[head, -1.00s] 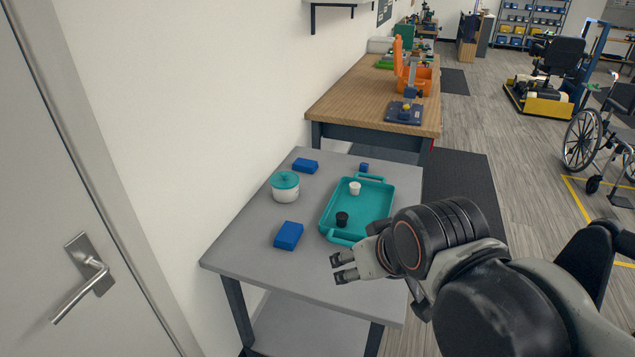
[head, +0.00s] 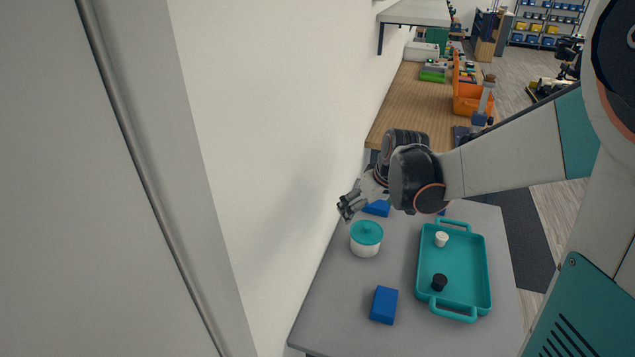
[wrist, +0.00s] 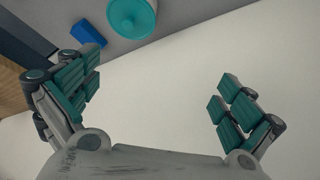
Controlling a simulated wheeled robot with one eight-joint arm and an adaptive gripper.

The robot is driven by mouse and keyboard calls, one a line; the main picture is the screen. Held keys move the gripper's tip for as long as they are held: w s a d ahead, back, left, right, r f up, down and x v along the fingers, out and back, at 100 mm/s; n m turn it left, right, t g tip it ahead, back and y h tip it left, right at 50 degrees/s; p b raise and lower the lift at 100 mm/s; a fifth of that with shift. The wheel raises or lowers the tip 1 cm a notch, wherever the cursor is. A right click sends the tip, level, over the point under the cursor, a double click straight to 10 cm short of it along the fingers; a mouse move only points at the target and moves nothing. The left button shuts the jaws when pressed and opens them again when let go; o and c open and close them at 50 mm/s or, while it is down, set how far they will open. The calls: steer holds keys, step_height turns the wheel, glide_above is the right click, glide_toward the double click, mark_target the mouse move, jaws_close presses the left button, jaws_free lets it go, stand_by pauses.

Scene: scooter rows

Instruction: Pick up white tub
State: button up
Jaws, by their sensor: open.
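A small white tub (head: 441,240) stands in the far part of a teal tray (head: 488,300) in the head view. A larger white pot with a teal lid (head: 366,240) stands left of the tray; its lid shows at the top of the wrist view (wrist: 131,14). My gripper (head: 347,207) is open and empty, near the wall and just beyond the pot in the picture. Its spread fingers (wrist: 152,92) face the pale wall in the wrist view. The small white tub does not show in the wrist view.
A small black tub (head: 439,282) stands in the tray. One blue block (head: 384,305) lies at the front of the grey table (head: 345,315); another (head: 377,208) is partly behind my gripper. The wall (head: 270,150) borders the left side. A wooden bench (head: 400,105) stands behind.

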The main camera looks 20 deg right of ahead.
steer(key=p, duration=0.2)
glide_toward(369, 226)
steer(key=shift+n+g+y, duration=0.3)
steer(key=shift+g, duration=0.1)
steer(key=x, duration=0.3)
steer(key=b+x, duration=0.1)
steer(key=x, duration=0.2)
steer(key=b+x, duration=0.1)
steer(key=x, duration=0.2)
steer(key=shift+w+d, duration=0.2)
steer(key=shift+w, duration=0.1)
steer(key=shift+b+x, duration=1.05)
steer(key=shift+x, duration=1.65)
steer(key=shift+w+a+r, duration=0.1)
steer(key=shift+r, duration=0.05)
steer(key=c, duration=1.2)
